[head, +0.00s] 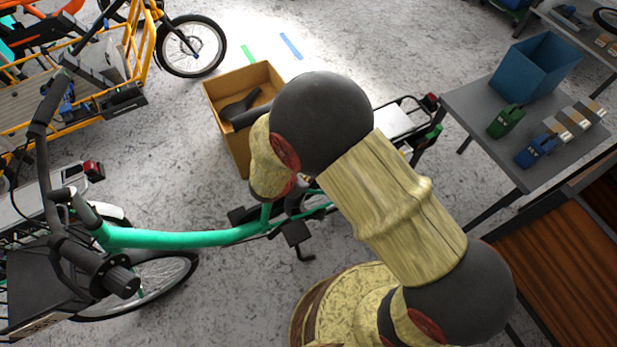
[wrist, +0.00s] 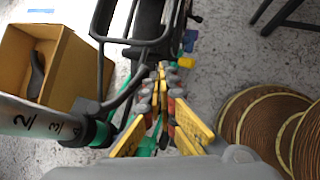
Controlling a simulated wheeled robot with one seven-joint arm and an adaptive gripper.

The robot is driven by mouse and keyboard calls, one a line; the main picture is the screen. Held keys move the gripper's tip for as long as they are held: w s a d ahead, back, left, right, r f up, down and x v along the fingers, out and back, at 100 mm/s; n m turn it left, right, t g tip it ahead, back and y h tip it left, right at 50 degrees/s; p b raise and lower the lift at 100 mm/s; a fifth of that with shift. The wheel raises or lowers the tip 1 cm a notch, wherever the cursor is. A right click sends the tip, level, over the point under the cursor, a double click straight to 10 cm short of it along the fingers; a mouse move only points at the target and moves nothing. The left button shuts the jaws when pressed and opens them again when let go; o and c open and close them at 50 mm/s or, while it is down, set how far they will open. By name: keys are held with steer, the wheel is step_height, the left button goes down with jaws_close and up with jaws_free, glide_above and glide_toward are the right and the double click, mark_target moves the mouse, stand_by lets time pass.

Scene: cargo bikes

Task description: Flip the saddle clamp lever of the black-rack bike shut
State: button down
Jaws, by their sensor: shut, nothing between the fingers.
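The green-framed bike (head: 180,238) stands across the head view, its middle partly covered by my arm. In the wrist view its seat post (wrist: 38,122), marked with numbers, enters from the left into a dark clamp collar (wrist: 85,130) on the green frame. I cannot clearly make out the clamp lever. A black tubular rack (wrist: 130,38) lies beyond the collar. My gripper (wrist: 162,68) is shut and empty, its fingers to the right of the collar and close to the bike; I cannot tell whether they touch it. My arm hides the gripper in the head view.
A cardboard box (head: 228,133) stands behind the bike, with a dark saddle-shaped thing (head: 240,105) in or over it. A grey table (head: 475,105) with a blue bin (head: 540,68) is at right. An orange cargo bike (head: 140,50) is at upper left. Open floor lies between.

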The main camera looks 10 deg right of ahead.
steer(key=shift+w+a+r, duration=0.1)
steer(key=shift+w+a, duration=0.45)
steer(key=shift+a, duration=0.05)
stand_by(0.3)
